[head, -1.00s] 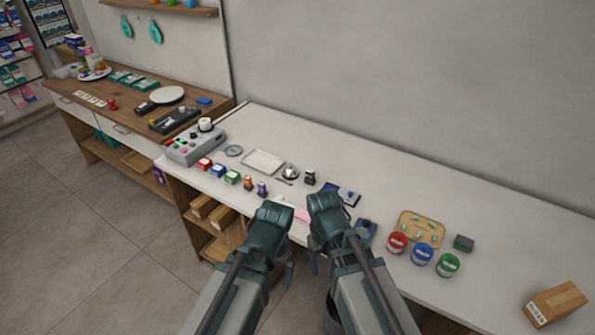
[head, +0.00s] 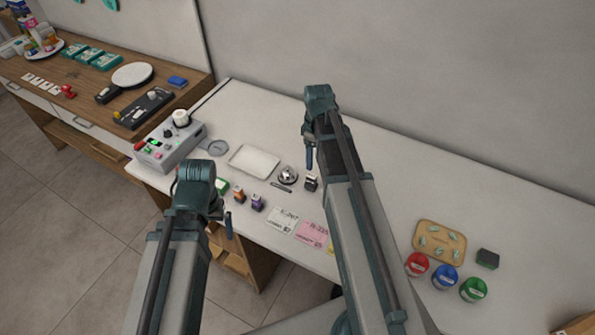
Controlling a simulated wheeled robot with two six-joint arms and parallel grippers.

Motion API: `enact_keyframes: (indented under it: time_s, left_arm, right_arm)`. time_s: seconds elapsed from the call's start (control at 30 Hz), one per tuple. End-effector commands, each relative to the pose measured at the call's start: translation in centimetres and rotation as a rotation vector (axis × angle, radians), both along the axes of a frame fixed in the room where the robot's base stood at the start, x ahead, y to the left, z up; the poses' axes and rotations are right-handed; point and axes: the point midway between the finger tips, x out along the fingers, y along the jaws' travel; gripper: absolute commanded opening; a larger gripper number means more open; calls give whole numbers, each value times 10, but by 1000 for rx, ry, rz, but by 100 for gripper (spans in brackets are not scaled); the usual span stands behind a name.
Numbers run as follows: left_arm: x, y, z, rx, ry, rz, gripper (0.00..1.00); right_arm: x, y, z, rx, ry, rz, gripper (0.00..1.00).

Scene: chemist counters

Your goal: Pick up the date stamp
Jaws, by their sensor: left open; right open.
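A small dark block with a pale front (head: 311,183), which looks like the date stamp, stands on the white counter (head: 390,170) just right of the silver bell (head: 288,174). My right gripper (head: 309,155) is open above the counter, its visible finger pointing down just behind the stamp in the picture. The gap between them is hard to judge. My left gripper (head: 227,222) is open at the counter's front edge, left of the stamp, and partly hidden by its own wrist. I see nothing in either gripper.
A white tray (head: 254,159) and grey control box (head: 170,145) stand left of the bell. Small bottles (head: 257,202) and paper slips (head: 282,220) lie near the front edge. Red, blue and green jars (head: 445,277) and a wooden board (head: 440,241) are right. The back of the counter is clear.

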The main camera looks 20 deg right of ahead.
Motion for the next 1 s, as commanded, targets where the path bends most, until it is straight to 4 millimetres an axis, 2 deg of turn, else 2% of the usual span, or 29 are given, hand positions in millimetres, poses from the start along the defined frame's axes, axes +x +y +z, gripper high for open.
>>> enact_keyframes:
  time_s: [0.27,0.8,1.0]
  left_arm:
    - [0,0,-8,0,0,0,100]
    - [0,0,-81,0,0,2,100]
    - [0,0,-88,0,0,2,100]
  right_arm:
    - [0,0,-8,1,-1,1,71]
    - [0,0,-81,0,0,0,71]
    - [0,0,-88,0,0,0,71]
